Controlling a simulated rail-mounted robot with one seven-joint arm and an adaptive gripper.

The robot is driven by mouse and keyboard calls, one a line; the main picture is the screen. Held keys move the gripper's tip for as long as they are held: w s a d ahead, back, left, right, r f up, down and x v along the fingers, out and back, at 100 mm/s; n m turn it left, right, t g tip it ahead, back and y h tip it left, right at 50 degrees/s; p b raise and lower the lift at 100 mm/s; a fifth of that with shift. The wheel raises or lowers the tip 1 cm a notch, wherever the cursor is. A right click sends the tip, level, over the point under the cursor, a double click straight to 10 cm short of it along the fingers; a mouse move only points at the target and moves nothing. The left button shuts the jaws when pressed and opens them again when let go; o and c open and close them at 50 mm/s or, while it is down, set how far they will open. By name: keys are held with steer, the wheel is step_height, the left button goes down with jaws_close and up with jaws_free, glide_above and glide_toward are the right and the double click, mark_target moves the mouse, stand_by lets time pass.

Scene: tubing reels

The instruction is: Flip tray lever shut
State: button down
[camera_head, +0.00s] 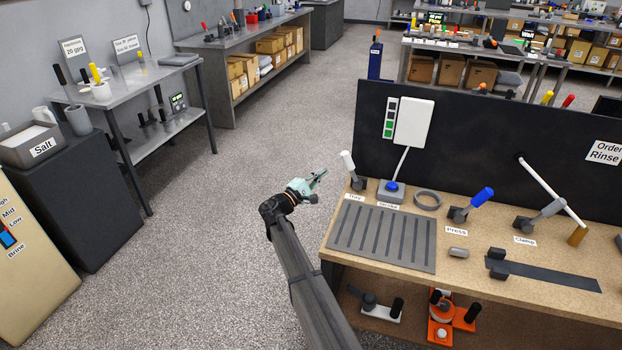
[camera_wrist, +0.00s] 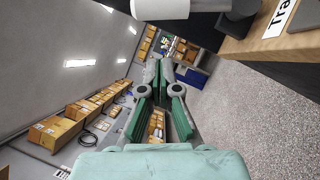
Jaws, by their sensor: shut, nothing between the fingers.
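The tray lever (camera_head: 347,161) has a white handle and a dark base, and stands at the bench's back left corner behind the "Tray" label (camera_head: 354,197). Its handle leans up and to the left. My gripper (camera_head: 320,176) is pale green, shut and empty, left of the lever and apart from it. In the wrist view the white handle (camera_wrist: 160,8) crosses the top edge, partly cut off, with its dark base at the right. The fingers (camera_wrist: 166,68) point past the handle without touching it.
A blue button box (camera_head: 391,190) and a grey ring (camera_head: 428,200) stand right of the lever. The slotted grey tray plate (camera_head: 382,237) lies in front. A black panel (camera_head: 470,145) rises behind. Open floor (camera_head: 240,200) lies left of the bench.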

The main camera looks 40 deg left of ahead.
mark_target(352, 170)
steer(key=shift+w+d+r+p, duration=0.35)
steer(key=shift+w+d, duration=0.1)
steer(key=shift+w, duration=0.35)
steer(key=shift+w+d+r+p, duration=0.35)
steer(key=shift+w+d+r, duration=0.1)
steer(key=shift+w, duration=0.35)
steer(key=shift+w+d+r+p, duration=0.35)
steer(key=shift+w+d, duration=0.1)
steer(key=shift+w, duration=0.35)
steer(key=shift+f, duration=0.1)
